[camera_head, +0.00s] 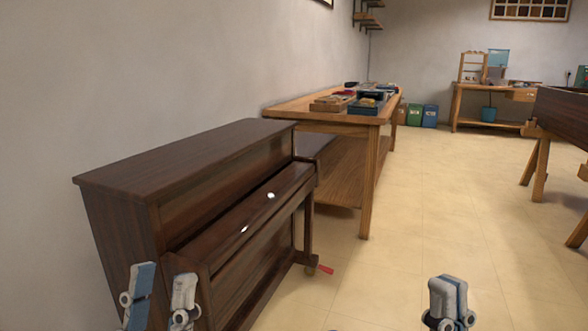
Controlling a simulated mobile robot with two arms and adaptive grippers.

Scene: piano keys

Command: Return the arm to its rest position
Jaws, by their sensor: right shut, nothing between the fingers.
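My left gripper (162,278) is at the bottom left, in front of the piano's near end, with its two fingers apart and nothing seen between them. My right gripper (448,290) is at the bottom right over the bare floor, with its fingers together and empty. Both point upward in the picture, and most of both arms is out of view. The dark brown upright piano (190,160) stands along the left wall. No keys show; its front ledge looks covered. Two small bright spots lie on the ledge. I cannot tell whether the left gripper touches the piano.
A wooden workbench (290,112) with boxes stands behind the piano. A small red item (326,269) lies on the floor by the piano's leg. A dark piece on trestles (562,112) is at the right. Coloured bins (414,115) are at the back. The middle floor is clear.

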